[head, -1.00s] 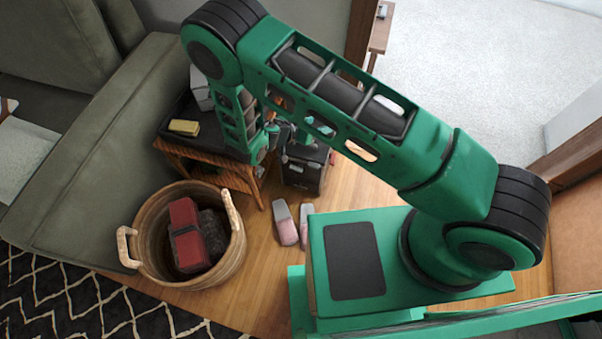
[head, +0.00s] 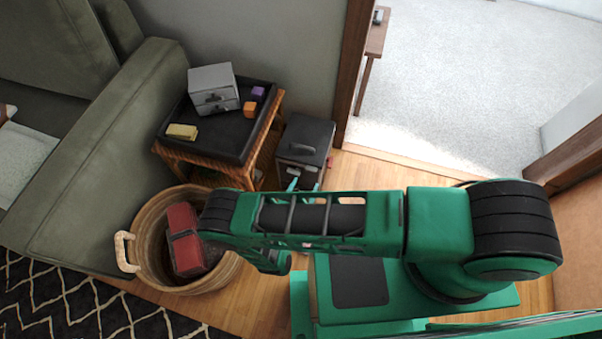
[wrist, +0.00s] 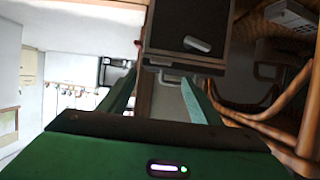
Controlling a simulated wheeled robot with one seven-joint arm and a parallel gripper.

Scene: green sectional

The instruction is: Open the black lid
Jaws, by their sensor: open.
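The black lid (head: 310,133) lies flat and closed on top of a dark box (head: 300,172) on the wood floor. A raised handle (head: 304,149) sits on the lid. My gripper (head: 292,185) is just in front of the box, below the lid's near edge in the head view, and partly hidden by my arm. In the wrist view, my gripper (wrist: 160,82) has its two green fingers spread apart with nothing held between them. The dark box (wrist: 188,22) with a pale-looking handle (wrist: 197,44) is beyond the fingertips. Whether the fingers touch the box is unclear.
A wooden side table (head: 262,140) with a black tray top stands left of the box, holding a grey drawer unit (head: 213,88) and small blocks. A woven basket (head: 150,225) with a red item stands nearer. A door frame (head: 352,75) is behind the box on the right.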

